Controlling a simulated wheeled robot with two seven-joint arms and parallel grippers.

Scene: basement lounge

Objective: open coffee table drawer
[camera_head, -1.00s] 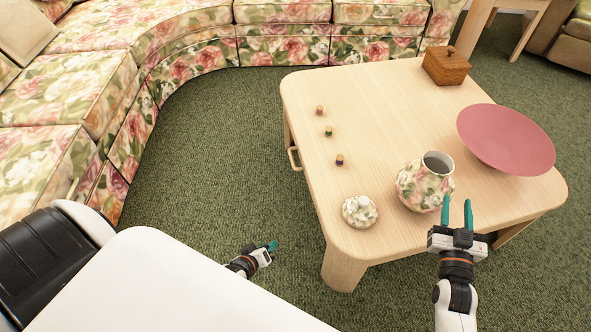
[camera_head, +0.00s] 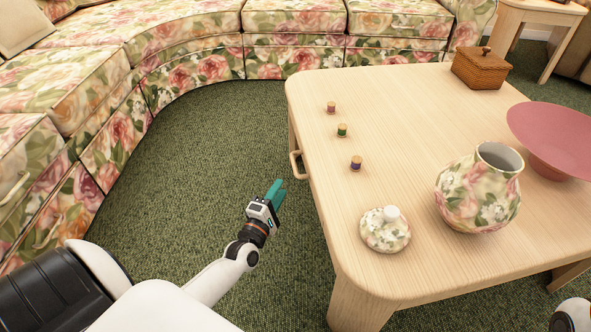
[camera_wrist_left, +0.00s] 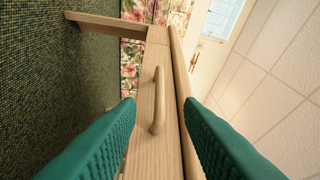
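The light wooden coffee table (camera_head: 420,110) stands at the right in the head view. Its drawer handle (camera_head: 297,165) sticks out from the left side, and the drawer front looks closed. My left gripper (camera_head: 277,192) is over the carpet, left of the table and a little nearer to me than the handle. In the left wrist view, the handle (camera_wrist_left: 158,100) shows ahead between the two teal fingers (camera_wrist_left: 160,140), which are apart and empty. The gripper does not touch the handle. My right gripper is out of view; only a bit of my right arm shows at the lower right edge.
On the table are a floral vase (camera_head: 478,195), its lid (camera_head: 386,229), a pink bowl (camera_head: 560,140), a wooden box (camera_head: 481,68) and three small spools (camera_head: 342,130). A floral sofa (camera_head: 200,60) curves around the back and left. Carpet (camera_head: 200,150) between sofa and table is clear.

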